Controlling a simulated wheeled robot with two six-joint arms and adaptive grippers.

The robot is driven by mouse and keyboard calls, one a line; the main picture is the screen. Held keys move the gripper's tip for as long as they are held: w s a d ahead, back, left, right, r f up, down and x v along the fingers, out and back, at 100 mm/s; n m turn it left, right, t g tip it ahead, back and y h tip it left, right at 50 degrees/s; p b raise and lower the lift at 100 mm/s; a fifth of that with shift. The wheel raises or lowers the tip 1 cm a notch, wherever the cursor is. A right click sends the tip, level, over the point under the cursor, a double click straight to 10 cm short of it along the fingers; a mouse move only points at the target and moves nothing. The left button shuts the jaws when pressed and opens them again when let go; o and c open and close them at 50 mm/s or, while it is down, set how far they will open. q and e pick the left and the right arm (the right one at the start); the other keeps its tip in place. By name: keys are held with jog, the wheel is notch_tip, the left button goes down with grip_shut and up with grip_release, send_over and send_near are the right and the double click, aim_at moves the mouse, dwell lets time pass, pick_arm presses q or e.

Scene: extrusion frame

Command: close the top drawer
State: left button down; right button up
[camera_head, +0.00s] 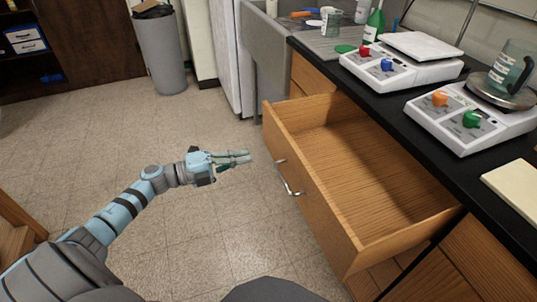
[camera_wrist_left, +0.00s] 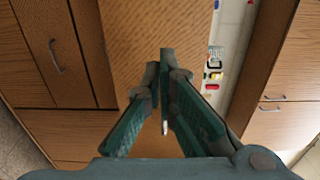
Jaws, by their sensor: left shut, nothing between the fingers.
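The top drawer (camera_head: 325,200) is wooden and pulled well out from under the black worktop in the head view. Its inside looks empty. A metal handle (camera_head: 290,186) sits on its front panel. My left gripper (camera_head: 248,157) is shut and empty, just left of the drawer front and apart from the handle, fingers pointing towards the drawer. In the left wrist view, my shut fingers (camera_wrist_left: 164,68) show before a broad wooden surface; I cannot tell exactly which part of the drawer it is. My right gripper is in neither view.
The black worktop (camera_head: 458,172) carries two white devices with coloured knobs, (camera_head: 400,60) and (camera_head: 470,115), plus glassware and a green bottle (camera_head: 374,24). A grey bin (camera_head: 161,52) stands at the back left. The tiled floor left of the drawer is clear.

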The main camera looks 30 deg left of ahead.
aim_at(279, 149)
pick_arm(q)
jog(key=x, duration=0.7)
jog(key=shift+w+d, duration=0.25)
jog(key=shift+w, duration=0.05)
